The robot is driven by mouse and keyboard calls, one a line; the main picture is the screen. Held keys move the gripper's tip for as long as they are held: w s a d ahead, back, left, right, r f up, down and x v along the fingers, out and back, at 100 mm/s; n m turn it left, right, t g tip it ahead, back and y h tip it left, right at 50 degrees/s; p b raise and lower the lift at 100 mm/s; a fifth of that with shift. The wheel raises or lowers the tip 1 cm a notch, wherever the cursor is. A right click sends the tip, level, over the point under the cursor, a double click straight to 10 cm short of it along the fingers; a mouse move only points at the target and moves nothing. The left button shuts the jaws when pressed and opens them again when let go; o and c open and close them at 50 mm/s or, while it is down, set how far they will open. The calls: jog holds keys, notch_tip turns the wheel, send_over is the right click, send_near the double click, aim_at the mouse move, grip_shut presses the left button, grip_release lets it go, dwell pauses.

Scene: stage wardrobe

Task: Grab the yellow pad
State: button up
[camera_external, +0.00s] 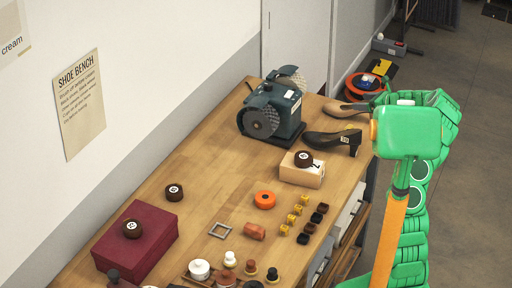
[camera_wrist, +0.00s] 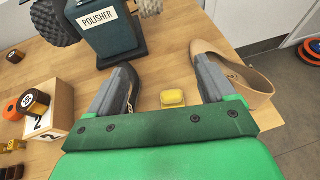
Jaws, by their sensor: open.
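The yellow pad (camera_wrist: 173,97) is a small yellow block lying on the wooden bench in the wrist view, low in the middle. It lies between the two grey fingers of my gripper (camera_wrist: 165,67), which are apart with nothing held. A dark green bar of my gripper sits just below the pad in the picture. In the external view my green arm reaches over the right edge of the bench by the shoes. I cannot make out the fingertips or this pad there.
A black shoe (camera_external: 333,140) is close to my left finger, and a tan shoe (camera_wrist: 232,68) is by the right one. The polisher (camera_external: 272,108) stands behind. A box numbered 2 (camera_wrist: 52,105) with a round tin is at left. Several small yellow and dark blocks (camera_external: 298,210) lie farther along the bench.

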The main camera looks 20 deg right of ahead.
send_near(342, 128)
jog(key=w+f, duration=0.2)
jog(key=shift+w+a, duration=0.35)
jog(key=shift+w, duration=0.05)
jog(key=shift+w+f, duration=0.1)
jog(key=shift+f, duration=0.35)
jog(key=shift+x, duration=1.05)
jog(key=shift+r+x, duration=0.15)
jog(key=shift+x, duration=1.2)
jog(key=shift+r+x, duration=0.2)
jog(key=shift+x, duration=1.15)
jog(key=shift+w, duration=0.2)
jog(key=shift+c, duration=0.3)
jog(key=c, duration=1)
